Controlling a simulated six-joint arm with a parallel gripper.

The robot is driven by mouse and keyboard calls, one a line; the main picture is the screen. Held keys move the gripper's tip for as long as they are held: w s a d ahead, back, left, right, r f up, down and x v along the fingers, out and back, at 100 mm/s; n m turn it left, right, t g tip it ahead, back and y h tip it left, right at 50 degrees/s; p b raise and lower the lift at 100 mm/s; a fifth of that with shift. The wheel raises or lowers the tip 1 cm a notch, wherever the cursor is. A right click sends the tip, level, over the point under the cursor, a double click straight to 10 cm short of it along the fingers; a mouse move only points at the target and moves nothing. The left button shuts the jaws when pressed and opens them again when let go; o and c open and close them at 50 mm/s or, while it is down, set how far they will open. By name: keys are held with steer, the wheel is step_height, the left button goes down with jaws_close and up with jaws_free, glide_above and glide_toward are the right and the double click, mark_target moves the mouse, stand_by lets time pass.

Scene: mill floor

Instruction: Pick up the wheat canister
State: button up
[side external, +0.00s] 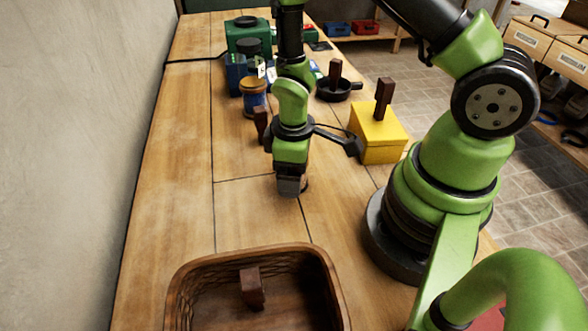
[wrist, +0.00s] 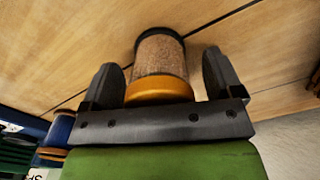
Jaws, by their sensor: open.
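The wheat canister (wrist: 161,57), a clear jar of tan grain with a dark end and an orange-yellow lid, shows in the wrist view between the two fingers of my gripper (wrist: 159,70). The fingers are open, with a gap visible on each side of the canister. In the side external view my gripper (side external: 290,186) points down, low over the wooden table. There the canister is almost wholly hidden behind the gripper.
A wicker basket (side external: 180,290) with a brown block (side external: 252,287) inside stands at the front. A blue jar (side external: 254,98), a green box (side external: 247,36), a dark pan (side external: 338,90) and a yellow box (side external: 378,138) stand further back. The table's left side is clear.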

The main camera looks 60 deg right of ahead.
steer(key=shift+f, duration=0.1)
steer(key=c, duration=1.1)
steer(key=shift+c, duration=0.2)
